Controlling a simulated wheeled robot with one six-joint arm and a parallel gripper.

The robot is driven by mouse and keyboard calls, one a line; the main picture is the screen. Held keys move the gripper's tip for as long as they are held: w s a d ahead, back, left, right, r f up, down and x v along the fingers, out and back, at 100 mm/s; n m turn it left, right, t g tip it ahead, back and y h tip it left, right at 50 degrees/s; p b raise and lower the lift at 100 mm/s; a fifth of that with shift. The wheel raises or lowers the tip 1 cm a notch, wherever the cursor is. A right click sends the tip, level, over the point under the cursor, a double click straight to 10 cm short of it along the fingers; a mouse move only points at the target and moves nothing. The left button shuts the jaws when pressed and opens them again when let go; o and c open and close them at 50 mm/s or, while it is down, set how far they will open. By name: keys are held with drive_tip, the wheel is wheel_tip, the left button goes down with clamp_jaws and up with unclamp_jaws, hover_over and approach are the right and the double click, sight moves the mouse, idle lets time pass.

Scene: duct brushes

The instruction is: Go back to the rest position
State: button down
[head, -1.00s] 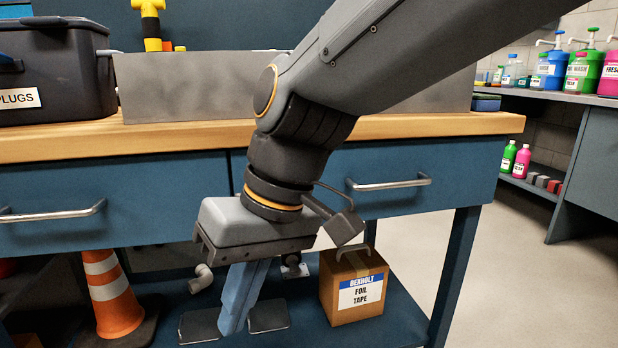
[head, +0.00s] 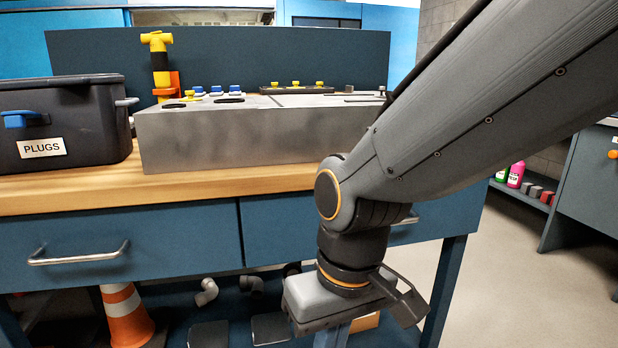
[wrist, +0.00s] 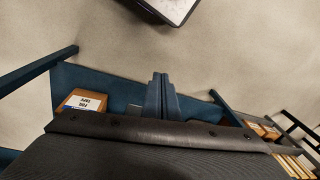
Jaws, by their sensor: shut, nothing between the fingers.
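My gripper (head: 332,338) hangs pointing down in front of the right drawer of the workbench, at the bottom of the head view. Its fingertips are cut off there by the frame's edge. In the wrist view my gripper's blue fingers (wrist: 160,92) are together with nothing between them. My arm comes in from the upper right of the head view and hides part of the right drawer and its handle.
The workbench (head: 80,190) carries a grey metal block (head: 240,140) and a black bin (head: 60,115) labelled PLUGS. Below are an orange cone (head: 128,315) and grey pipe elbows (head: 206,291). A box (wrist: 84,101) shows in the wrist view. Open floor lies to the right.

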drive_tip(key=d+r+m+p, duration=0.2)
drive_tip(key=d+r+p, duration=0.6)
drive_tip(key=r+p, duration=0.3)
drive_tip(key=s+d+r+m+h+p, duration=0.1)
drive_tip(key=d+r+m+p, duration=0.2)
drive_tip(key=d+r+p, duration=0.6)
wheel_tip(320, 180, up, 2)
drive_tip(key=p, duration=0.8)
drive_tip(key=shift+s+r, duration=0.25)
drive_tip(key=shift+s, duration=0.05)
drive_tip(key=shift+a, duration=0.15)
